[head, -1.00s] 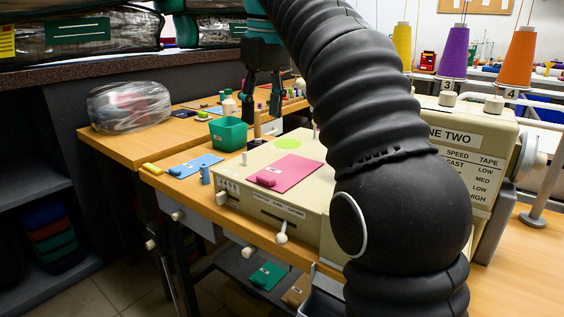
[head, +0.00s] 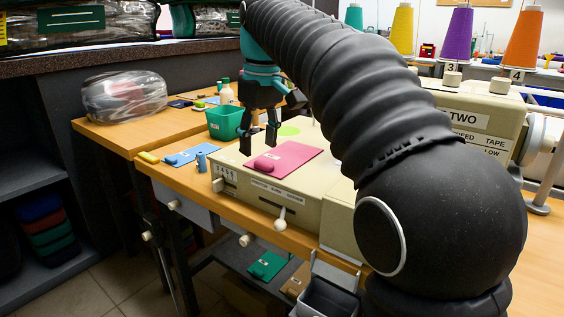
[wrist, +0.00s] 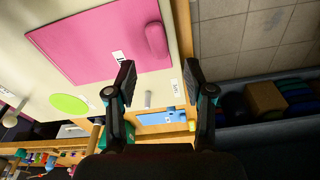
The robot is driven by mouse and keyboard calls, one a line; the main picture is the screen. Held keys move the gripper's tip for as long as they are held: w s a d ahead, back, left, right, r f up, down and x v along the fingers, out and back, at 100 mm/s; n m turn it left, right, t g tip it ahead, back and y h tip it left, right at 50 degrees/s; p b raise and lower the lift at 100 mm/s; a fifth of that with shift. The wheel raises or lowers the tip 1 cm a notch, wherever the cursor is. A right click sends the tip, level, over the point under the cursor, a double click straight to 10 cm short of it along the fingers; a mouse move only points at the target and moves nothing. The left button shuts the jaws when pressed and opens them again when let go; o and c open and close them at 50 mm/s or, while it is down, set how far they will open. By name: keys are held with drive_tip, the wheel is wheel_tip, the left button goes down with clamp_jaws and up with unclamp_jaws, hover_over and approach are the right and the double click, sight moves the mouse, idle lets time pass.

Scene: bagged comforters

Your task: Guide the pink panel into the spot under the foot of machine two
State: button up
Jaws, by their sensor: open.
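The pink panel (head: 296,158) lies flat on the cream bed of machine two (head: 463,118), with a raised pink grip (head: 265,164) at its near-left end. My gripper (head: 258,147) is open and empty, pointing down just above the panel's left end. In the wrist view the panel (wrist: 88,42) and its grip (wrist: 156,40) lie ahead of the open fingertips (wrist: 160,82), apart from them. A flat green disc (head: 288,131) is on the bed beyond the panel. The machine's foot and the spot under it are hidden behind my arm.
A small upright post (wrist: 148,99) stands on the bed near the fingers. A blue panel (head: 186,157) and a green bin (head: 224,122) are left of the machine. A lever with a white knob (head: 281,224) sticks out in front. A bagged bundle (head: 124,97) lies further left.

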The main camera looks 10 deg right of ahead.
sight(258, 160)
drive_tip(key=shift+w+a+f+b, duration=0.1)
drive_tip(key=shift+f+b, duration=0.25)
drive_tip(key=shift+f, duration=1.5)
clamp_jaws()
